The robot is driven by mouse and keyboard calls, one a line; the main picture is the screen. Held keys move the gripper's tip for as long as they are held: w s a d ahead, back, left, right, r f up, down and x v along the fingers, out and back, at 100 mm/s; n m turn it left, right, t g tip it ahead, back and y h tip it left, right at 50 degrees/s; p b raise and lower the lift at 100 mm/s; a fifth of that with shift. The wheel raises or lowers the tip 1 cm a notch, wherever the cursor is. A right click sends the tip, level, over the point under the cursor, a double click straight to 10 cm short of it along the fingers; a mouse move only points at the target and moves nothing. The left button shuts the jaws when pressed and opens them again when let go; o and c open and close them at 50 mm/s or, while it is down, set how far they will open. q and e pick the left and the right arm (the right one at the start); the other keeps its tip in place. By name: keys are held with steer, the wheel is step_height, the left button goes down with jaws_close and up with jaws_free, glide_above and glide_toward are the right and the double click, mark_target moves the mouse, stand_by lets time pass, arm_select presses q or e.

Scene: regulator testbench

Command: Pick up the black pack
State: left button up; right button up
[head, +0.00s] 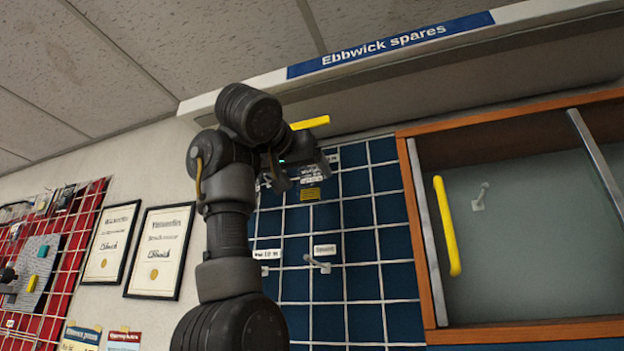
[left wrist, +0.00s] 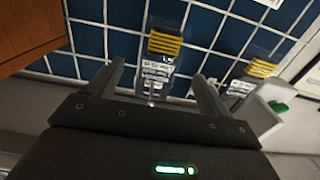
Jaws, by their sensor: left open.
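In the left wrist view, a small dark pack with yellow bands and a white label (left wrist: 163,45) hangs against a blue gridded panel (left wrist: 100,40). My left gripper (left wrist: 158,78) is open, with one finger on each side of the pack's lower part in the picture. I cannot tell whether either finger touches it. A similar banded pack (left wrist: 250,75) hangs to the right, outside the fingers. In the head view, my left gripper (head: 298,172) is raised in front of the panel (head: 350,240), and a yellow-banded patch (head: 310,194) shows just below it. My right gripper is not in view.
A ledge marked "Ebbwick spares" (head: 390,45) runs above. Bare hooks (head: 318,264) stick out of the panel. A red grid board (head: 65,250) and framed certificates (head: 158,250) are at left.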

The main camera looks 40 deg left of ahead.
mark_target(311, 182)
arm_select(q)
steer(key=x, duration=0.3)
steer(key=shift+w+f+p, duration=0.15)
steer(key=shift+w+p, duration=0.15)
steer(key=shift+w, duration=0.05)
steer(key=shift+s, duration=0.45)
steer(key=shift+w+a+r+p, duration=0.1)
steer(key=shift+w+r+p, duration=0.25)
steer(key=shift+r+p, duration=0.55)
steer(key=p+x, duration=0.1)
steer(key=x, duration=0.1)
steer(key=f+p+x, duration=0.1)
steer(key=x, duration=0.1)
steer(key=shift+w+p, duration=0.15)
steer(key=shift+p, duration=0.15)
steer(key=shift+w+a, duration=0.15)
steer(key=shift+s, duration=0.35)
steer(key=shift+c, duration=0.4)
steer(key=c, duration=1)
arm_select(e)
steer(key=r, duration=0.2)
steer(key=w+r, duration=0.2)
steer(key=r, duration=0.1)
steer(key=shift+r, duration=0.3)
